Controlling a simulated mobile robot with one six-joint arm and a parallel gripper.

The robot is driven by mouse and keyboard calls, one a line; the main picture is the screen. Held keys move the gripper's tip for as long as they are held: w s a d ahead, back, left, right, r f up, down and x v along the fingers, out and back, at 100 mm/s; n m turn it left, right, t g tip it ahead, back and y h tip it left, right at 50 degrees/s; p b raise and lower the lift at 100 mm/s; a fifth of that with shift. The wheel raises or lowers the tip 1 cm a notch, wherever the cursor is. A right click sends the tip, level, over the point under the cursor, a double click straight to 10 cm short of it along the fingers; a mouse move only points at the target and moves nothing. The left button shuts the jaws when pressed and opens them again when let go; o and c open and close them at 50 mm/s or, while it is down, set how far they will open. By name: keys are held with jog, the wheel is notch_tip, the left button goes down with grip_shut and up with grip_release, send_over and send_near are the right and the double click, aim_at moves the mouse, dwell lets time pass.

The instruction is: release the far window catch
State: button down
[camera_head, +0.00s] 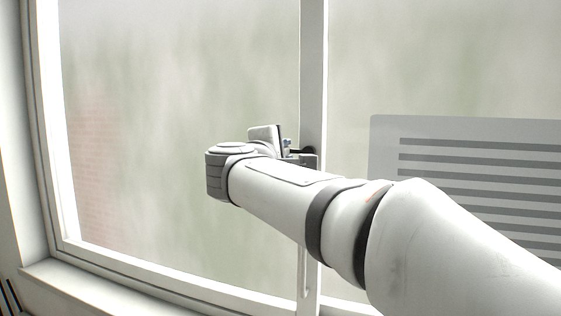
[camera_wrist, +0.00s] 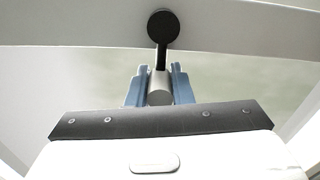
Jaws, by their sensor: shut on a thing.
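The window catch shows in the wrist view as a round black pivot (camera_wrist: 163,27) on the white frame bar, with a dark arm ending in a grey cylindrical handle (camera_wrist: 159,90). My gripper (camera_wrist: 160,86) has its two blue fingers on either side of that handle and is shut on it. In the head view my gripper (camera_head: 287,146) is at the upright bar between the panes, mostly hidden by my wrist. A small dark part of the catch (camera_head: 307,150) shows beside it there.
The white upright window bar (camera_head: 313,75) stands between two hazy panes. A pale slatted panel (camera_head: 385,150) is at the right, behind my arm. A white sill (camera_head: 90,288) runs along the lower left, and it looks bare.

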jog(key=c, duration=1.6)
grip_release()
jog(key=shift+o, duration=0.2)
jog(key=b+v, duration=0.2)
jog(key=v, duration=0.5)
jog(key=shift+s, duration=0.4)
jog(key=shift+a+r, duration=0.1)
